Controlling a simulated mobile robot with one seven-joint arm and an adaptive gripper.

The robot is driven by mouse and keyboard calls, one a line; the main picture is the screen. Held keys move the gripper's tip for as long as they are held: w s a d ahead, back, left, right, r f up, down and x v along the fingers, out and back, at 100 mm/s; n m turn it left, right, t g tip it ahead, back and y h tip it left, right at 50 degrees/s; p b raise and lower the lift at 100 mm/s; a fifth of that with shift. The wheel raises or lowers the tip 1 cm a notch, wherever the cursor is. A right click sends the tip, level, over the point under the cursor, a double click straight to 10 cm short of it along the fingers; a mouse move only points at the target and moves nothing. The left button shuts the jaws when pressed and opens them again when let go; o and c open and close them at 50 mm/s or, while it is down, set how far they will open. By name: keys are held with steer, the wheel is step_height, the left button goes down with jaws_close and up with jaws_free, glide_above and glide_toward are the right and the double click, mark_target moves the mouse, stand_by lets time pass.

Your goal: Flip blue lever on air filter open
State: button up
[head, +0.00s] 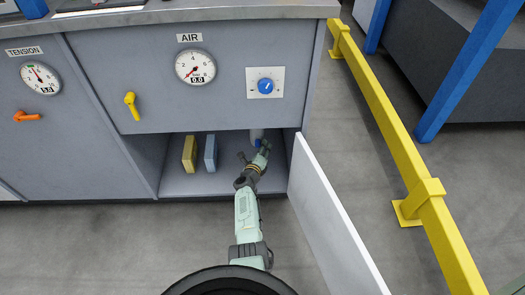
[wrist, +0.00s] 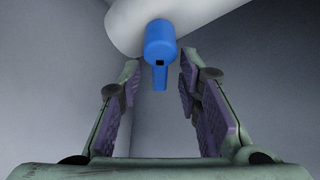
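The air filter is a pale rounded body (wrist: 190,20) at the top of the wrist view, inside the open cabinet. Its blue lever (wrist: 160,50) hangs down from it, near the middle of the picture. In the head view the filter (head: 256,134) shows small under the cabinet's upper edge, with a bit of blue (head: 258,143) below it. My gripper (wrist: 158,75) is open, with one finger on each side of the lever's lower part. I cannot tell whether a finger touches the lever. In the head view my gripper (head: 263,148) reaches into the cabinet.
The white cabinet door (head: 335,225) stands open just right of my arm. A yellow block (head: 190,154) and a blue-grey block (head: 211,153) stand left in the cabinet. The AIR panel (head: 150,90) with gauge and blue knob (head: 265,86) is above. A yellow rail (head: 390,130) runs along the right.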

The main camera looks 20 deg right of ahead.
steer(key=shift+c, duration=0.3)
steer(key=c, duration=0.7)
steer(key=shift+a+f, duration=0.1)
